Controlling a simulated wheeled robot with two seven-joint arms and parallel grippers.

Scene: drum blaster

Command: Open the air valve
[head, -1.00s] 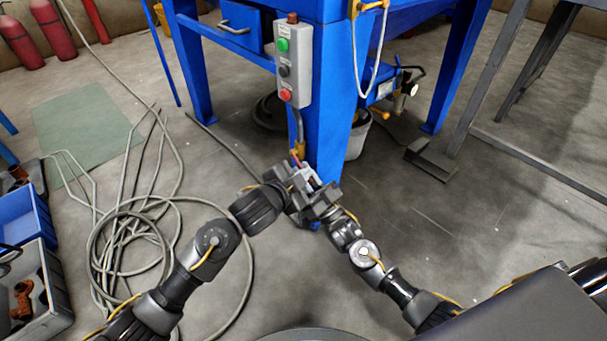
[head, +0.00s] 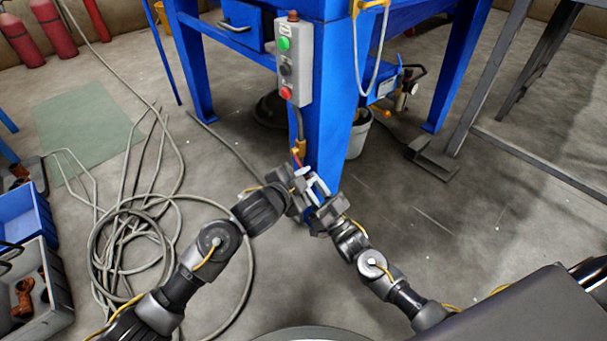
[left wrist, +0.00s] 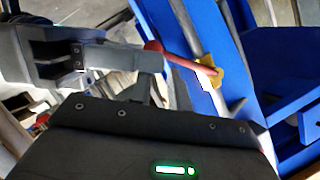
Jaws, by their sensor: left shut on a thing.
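The air valve is a yellow fitting with a red lever (head: 297,157), low on the blue leg of the machine. In the left wrist view the yellow fitting (left wrist: 213,78) sits against the blue leg, and the red lever (left wrist: 185,62) runs up and left to a rounded end. My left gripper (head: 301,178) is at the lever from the left, shut on its end; the fingers partly cover the grip. My right gripper (head: 317,188) is just to the right and below, close to the left one. The overlap hides whether its fingers are apart.
A grey control box (head: 295,65) with green and red buttons hangs above on the blue leg. A grey bucket (head: 359,135) stands behind it. Coiled hose (head: 130,240) and crates (head: 45,275) lie at the left.

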